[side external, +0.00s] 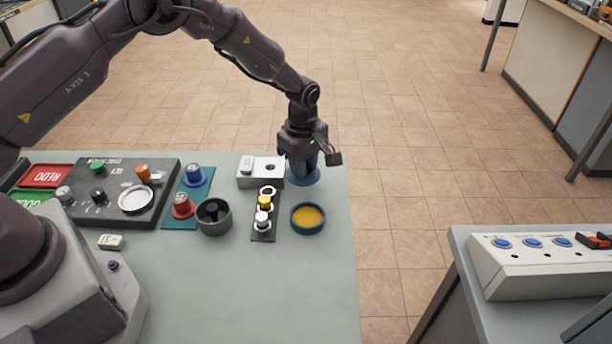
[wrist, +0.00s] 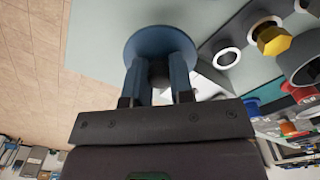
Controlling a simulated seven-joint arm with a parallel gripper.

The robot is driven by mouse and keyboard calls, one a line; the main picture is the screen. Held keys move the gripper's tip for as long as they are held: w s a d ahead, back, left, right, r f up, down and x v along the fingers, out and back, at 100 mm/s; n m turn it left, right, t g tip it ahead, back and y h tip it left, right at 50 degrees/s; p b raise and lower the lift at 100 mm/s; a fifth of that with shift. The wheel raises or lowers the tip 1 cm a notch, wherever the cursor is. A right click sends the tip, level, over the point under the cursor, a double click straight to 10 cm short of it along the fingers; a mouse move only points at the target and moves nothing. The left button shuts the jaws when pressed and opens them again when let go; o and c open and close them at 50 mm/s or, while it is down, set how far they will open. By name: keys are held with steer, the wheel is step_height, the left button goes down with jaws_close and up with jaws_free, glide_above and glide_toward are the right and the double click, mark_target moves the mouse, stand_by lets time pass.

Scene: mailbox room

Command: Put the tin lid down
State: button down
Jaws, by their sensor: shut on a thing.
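The tin lid (side external: 303,178) is a round blue disc beneath my gripper (side external: 302,162), near the table's back right corner. My gripper is shut on the lid, which also shows in the wrist view (wrist: 160,40) just beyond the fingertips. The fingers hide the part of the lid that they grip. The lid is close over the table top, and I cannot tell whether it touches. The open blue tin (side external: 295,224), with yellow contents, stands on the table in front of the lid.
A light box (side external: 248,181) with a hole stands just left of the lid. A dark strip (side external: 263,236) with yellow and white knobs lies left of the tin. A dark grey round pot (side external: 215,226) stands farther left. The table's front right area is clear.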

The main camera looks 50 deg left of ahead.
steer(key=shift+w+f, duration=0.2)
steer(key=shift+f, duration=0.1)
steer(key=shift+w+f, duration=0.15)
steer(key=shift+f, duration=1.55)
steer(key=shift+f, duration=0.15)
steer(key=c, duration=1)
jaws_free()
